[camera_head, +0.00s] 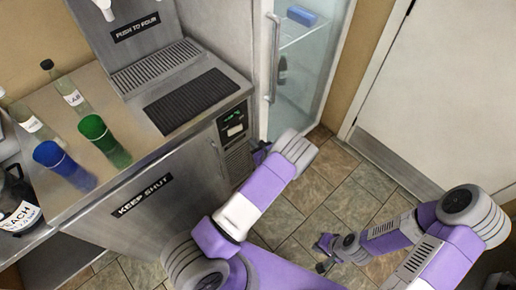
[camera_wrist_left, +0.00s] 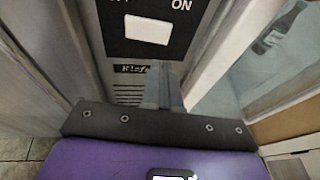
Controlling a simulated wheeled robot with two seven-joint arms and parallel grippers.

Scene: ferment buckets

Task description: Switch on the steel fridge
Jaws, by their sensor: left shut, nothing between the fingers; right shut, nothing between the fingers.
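The steel fridge (camera_head: 150,205) is a low steel unit under the counter, with a door marked "KEEP SHUT". Its control panel (camera_head: 233,122), with a small green-lit display, is at the front's upper right. In the left wrist view, a white switch (camera_wrist_left: 147,29) sits on the black panel under the lettering, where "ON" reads at the right. I cannot tell which way the switch is set. My left gripper (camera_head: 259,154) is shut and empty in front of the fridge; its fingertips (camera_wrist_left: 165,84) appear just below the switch, over the vent. My right gripper (camera_head: 322,254) is shut and empty, low over the floor.
A glass-door cooler (camera_head: 305,60) with a long handle stands right of the fridge. A blue cup (camera_head: 62,163), a green cup (camera_head: 103,140), bottles and a black drip mat (camera_head: 192,100) are on the counter. A white door (camera_head: 445,95) is at right; tiled floor (camera_head: 345,205) lies between.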

